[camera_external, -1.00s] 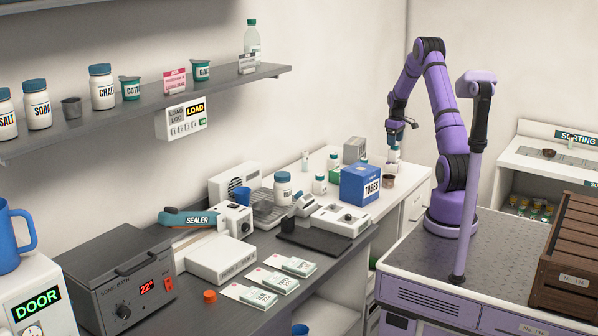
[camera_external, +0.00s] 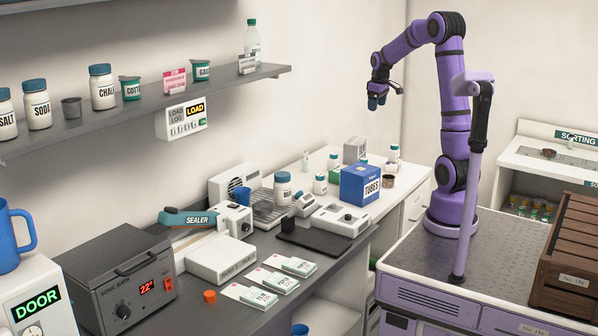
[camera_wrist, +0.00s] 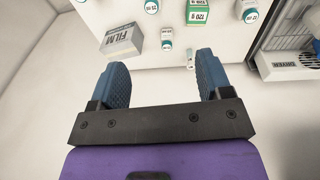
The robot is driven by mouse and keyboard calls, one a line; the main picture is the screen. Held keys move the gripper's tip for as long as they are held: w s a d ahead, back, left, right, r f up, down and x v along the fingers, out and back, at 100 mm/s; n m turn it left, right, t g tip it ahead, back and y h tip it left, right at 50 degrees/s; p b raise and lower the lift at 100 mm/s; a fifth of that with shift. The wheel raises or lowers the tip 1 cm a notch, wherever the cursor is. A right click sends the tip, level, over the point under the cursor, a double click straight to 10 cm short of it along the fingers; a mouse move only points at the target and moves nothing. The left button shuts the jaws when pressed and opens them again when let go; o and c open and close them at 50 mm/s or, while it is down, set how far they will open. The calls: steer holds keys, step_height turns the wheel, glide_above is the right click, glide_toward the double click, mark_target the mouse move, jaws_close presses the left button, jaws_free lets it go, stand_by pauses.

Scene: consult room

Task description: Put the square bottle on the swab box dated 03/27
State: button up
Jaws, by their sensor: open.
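My gripper (camera_external: 377,102) is raised well above the far end of the bench, close to the back wall. In the wrist view my gripper (camera_wrist: 162,62) has its two blue fingers wide apart with nothing between them. Several small white bottles with teal caps stand on the bench, one at its far end (camera_external: 394,154) and one nearer the middle (camera_external: 320,184). I cannot tell which is the square bottle. A green-and-white box (camera_wrist: 197,13) shows at the top of the wrist view. No 03/27 date is readable, so I cannot tell the swab box.
A blue TUBES box (camera_external: 360,185) stands at the bench's front edge. A grey-white FILM box (camera_wrist: 121,41) lies beyond the left finger. The wall shelf (camera_external: 160,107) with jars runs left of my arm. A wooden crate (camera_external: 570,250) is at right.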

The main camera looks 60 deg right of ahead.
steer(key=s+a+r+t, duration=0.1)
steer(key=s+a+r, duration=0.35)
steer(key=a, duration=0.45)
steer(key=s+a+r+t, duration=0.1)
steer(key=s+a+r, duration=0.4)
steer(key=a, duration=0.5)
steer(key=s+a+f+t, duration=0.1)
steer(key=s+a, duration=0.3)
steer(key=s, duration=0.3)
steer(key=s+a+f, duration=0.2)
steer(key=s+a, duration=0.3)
steer(key=s, duration=0.2)
steer(key=shift+s+t+y, duration=0.35)
steer(key=shift+t+y, duration=0.05)
